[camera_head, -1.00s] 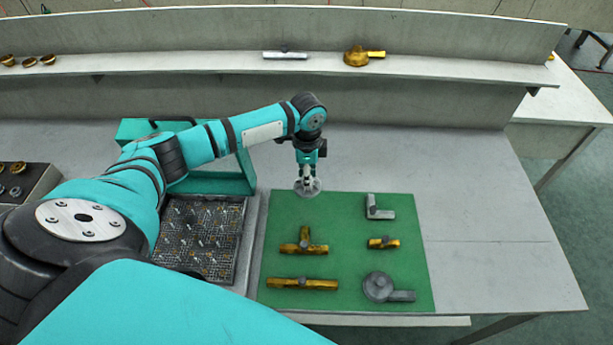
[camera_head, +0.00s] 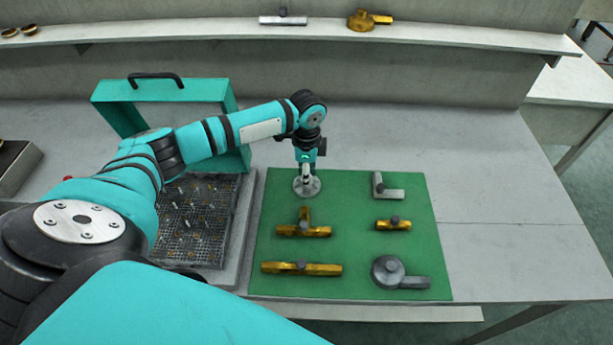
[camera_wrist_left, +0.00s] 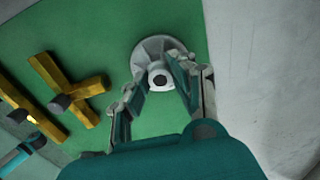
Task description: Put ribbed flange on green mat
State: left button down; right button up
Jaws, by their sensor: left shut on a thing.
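The ribbed flange (camera_head: 307,187) is a round grey disc with a hub. My left gripper (camera_head: 306,172) comes down from above and is shut on its hub. In the head view the flange appears over the back left part of the green mat (camera_head: 345,235), inside its back edge. The left wrist view shows the flange (camera_wrist_left: 150,50) against the green mat (camera_wrist_left: 105,20), with my left gripper's fingers (camera_wrist_left: 160,82) at the hub. I cannot tell for certain whether its underside touches the mat. My right gripper is not in view.
Also on the mat are brass fittings (camera_head: 301,268), a brass tee (camera_head: 304,229), a short brass piece (camera_head: 393,224), a grey elbow (camera_head: 388,190) and a grey round fitting (camera_head: 390,271). A tray of small parts (camera_head: 195,220) stands left. The bench right of the mat is clear.

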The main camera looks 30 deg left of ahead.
pick_arm(q)
jog(key=shift+r, duration=0.1)
jog(key=c, duration=1.1)
grip_release()
jog(key=shift+r+p, duration=0.25)
jog(key=shift+p, duration=0.05)
notch_tip(320, 180, up, 12)
jog(key=p, duration=1.3)
jog(key=shift+f, duration=0.15)
